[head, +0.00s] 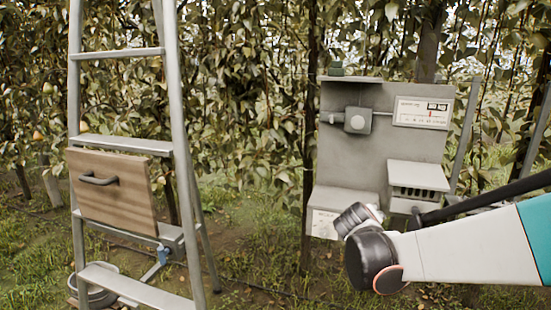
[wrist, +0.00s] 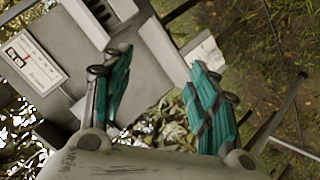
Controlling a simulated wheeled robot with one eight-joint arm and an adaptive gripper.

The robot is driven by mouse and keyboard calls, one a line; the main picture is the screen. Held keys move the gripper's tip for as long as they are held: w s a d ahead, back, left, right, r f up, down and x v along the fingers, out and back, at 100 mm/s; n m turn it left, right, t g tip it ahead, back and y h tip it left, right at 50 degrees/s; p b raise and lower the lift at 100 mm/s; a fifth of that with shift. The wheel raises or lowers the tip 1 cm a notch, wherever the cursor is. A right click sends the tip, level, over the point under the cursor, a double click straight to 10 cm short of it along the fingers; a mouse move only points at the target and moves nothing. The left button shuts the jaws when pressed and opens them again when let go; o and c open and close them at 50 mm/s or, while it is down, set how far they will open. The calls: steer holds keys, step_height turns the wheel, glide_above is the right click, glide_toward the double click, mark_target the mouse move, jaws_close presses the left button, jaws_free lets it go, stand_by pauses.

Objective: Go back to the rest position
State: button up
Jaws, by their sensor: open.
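My gripper shows in the wrist view (wrist: 160,95), with its two teal-padded fingers spread apart and nothing between them. Behind the fingers in that view is the grey panel (wrist: 150,65), seen tilted. In the head view my arm reaches in from the right edge, in front of the lower part of the grey panel (head: 350,150). The gripper's fingers cannot be made out in the head view.
A metal ladder (head: 180,120) stands at the left, with a wooden board with a dark handle (head: 112,190) on it. A metal bucket (head: 95,293) sits at its foot. The panel carries a grey box (head: 358,121), a labelled meter (head: 424,112) and a slotted unit (head: 418,178). Leafy trees stand behind.

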steer(key=s+a+m+g+y, duration=0.1)
steer(key=s+a+m+y, duration=0.1)
steer(key=s, duration=1.4)
steer(key=s+a+f+m+g+y, duration=0.1)
steer(key=s+a+m+g+y, duration=0.1)
steer(key=s, duration=1.4)
steer(key=shift+s+a+g+y, duration=0.3)
steer(key=shift+a+y, duration=0.45)
steer(key=shift+y, duration=0.05)
steer(key=shift+f, duration=0.1)
